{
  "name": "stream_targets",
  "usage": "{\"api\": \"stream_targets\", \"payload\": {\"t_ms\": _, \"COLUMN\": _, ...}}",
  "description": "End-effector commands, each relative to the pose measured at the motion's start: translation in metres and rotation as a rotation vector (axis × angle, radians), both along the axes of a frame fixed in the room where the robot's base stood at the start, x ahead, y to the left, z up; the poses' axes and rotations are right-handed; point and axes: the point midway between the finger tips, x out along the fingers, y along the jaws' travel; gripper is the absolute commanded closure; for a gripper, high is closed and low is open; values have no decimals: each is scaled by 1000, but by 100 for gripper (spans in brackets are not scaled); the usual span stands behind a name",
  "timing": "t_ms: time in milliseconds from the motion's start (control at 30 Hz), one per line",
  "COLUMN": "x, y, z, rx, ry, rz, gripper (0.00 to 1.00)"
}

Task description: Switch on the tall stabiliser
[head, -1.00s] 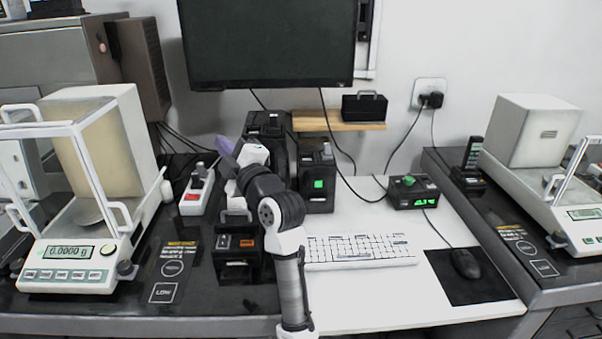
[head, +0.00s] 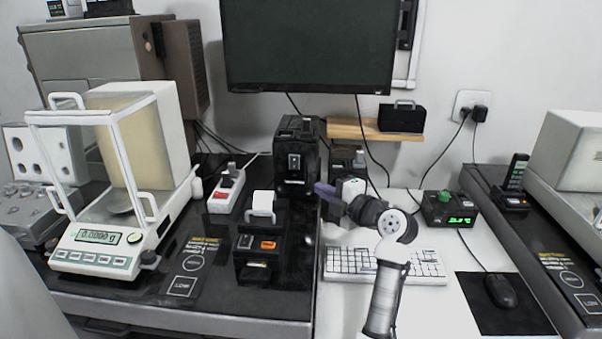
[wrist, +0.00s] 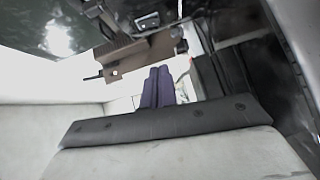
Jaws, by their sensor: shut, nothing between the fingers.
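The tall stabiliser, which I take to be the tall black box (head: 297,140), stands upright at the back of the dark table. A grey-framed switch (head: 294,163) shows on its front, with no lit colour visible. My gripper (head: 321,189) is shut and empty, its purple fingers pointing left near the box's lower right front edge. I cannot tell whether they touch it. In the wrist view the purple fingers (wrist: 157,88) lie side by side. A shorter black box (head: 347,157) behind my gripper is partly hidden by it.
A small black device with white paper (head: 262,205) stands in front of the tall box. A power strip (head: 226,192) and a balance (head: 105,235) are left. A keyboard (head: 400,266), a green-display box (head: 449,209) and a mouse (head: 500,290) are right.

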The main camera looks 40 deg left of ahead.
Motion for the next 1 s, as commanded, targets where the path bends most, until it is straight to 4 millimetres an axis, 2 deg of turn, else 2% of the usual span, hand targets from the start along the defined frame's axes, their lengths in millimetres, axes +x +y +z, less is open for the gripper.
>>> {"api": "stream_targets", "payload": {"t_ms": 167, "x": 4, "y": 24, "z": 1, "rx": -1, "ry": 4, "rz": 3, "gripper": 100}}
{"api": "stream_targets", "payload": {"t_ms": 533, "x": 23, "y": 100, "z": -5, "rx": 0, "ry": 3, "rz": 2, "gripper": 100}}
{"api": "stream_targets", "payload": {"t_ms": 733, "x": 46, "y": 109, "z": -9, "rx": 0, "ry": 2, "rz": -1, "gripper": 100}}
{"api": "stream_targets", "payload": {"t_ms": 1000, "x": 55, "y": 115, "z": -13, "rx": 0, "ry": 1, "rz": -1, "gripper": 100}}
